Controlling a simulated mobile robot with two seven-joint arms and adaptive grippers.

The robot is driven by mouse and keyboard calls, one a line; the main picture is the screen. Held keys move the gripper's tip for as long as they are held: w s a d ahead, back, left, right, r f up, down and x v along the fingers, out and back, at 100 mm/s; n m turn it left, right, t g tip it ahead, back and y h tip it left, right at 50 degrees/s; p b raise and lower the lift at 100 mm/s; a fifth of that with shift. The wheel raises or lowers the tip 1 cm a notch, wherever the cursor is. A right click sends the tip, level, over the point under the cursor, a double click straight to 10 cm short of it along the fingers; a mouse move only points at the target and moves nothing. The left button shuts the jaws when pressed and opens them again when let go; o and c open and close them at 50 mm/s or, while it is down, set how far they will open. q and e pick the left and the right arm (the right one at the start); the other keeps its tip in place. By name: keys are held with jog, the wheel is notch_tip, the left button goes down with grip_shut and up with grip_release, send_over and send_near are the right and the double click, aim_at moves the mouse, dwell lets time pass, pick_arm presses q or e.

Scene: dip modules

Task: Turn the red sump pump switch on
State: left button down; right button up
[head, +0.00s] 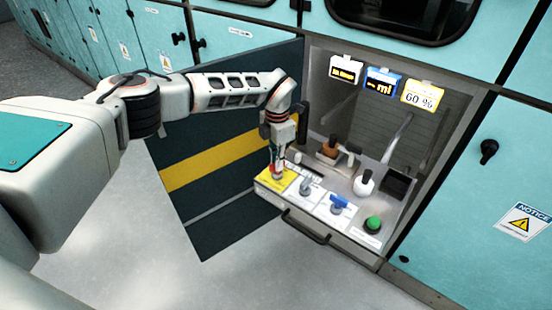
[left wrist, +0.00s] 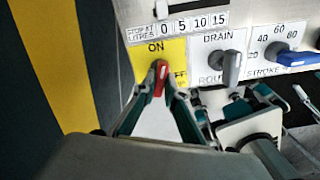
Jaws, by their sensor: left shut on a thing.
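The red switch (left wrist: 160,76) sits on a yellow plate (left wrist: 174,50) marked ON above and OFF to the right. In the left wrist view its handle is nearly upright, with its upper end just below the word ON. My left gripper (left wrist: 159,94) is shut on the red switch, one fingertip on each side of its lower part. The head view shows the left gripper (head: 277,172) reaching down onto the left end of the panel, mostly covering the switch.
Right of the switch are a grey drain knob (left wrist: 231,67), a blue stroke knob (left wrist: 297,58) and a green button (head: 373,223). An open dark door (head: 225,190) with a yellow stripe is at left.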

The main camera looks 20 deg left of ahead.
pick_arm(q)
jog(key=shift+r+n+p, duration=0.15)
jog(key=shift+n+p, duration=0.25)
jog(key=shift+n, duration=0.5)
jog(key=shift+n+p, duration=0.4)
jog(key=shift+n, duration=0.9)
jog(key=shift+f, duration=0.2)
jog(key=c, duration=2.1)
grip_release()
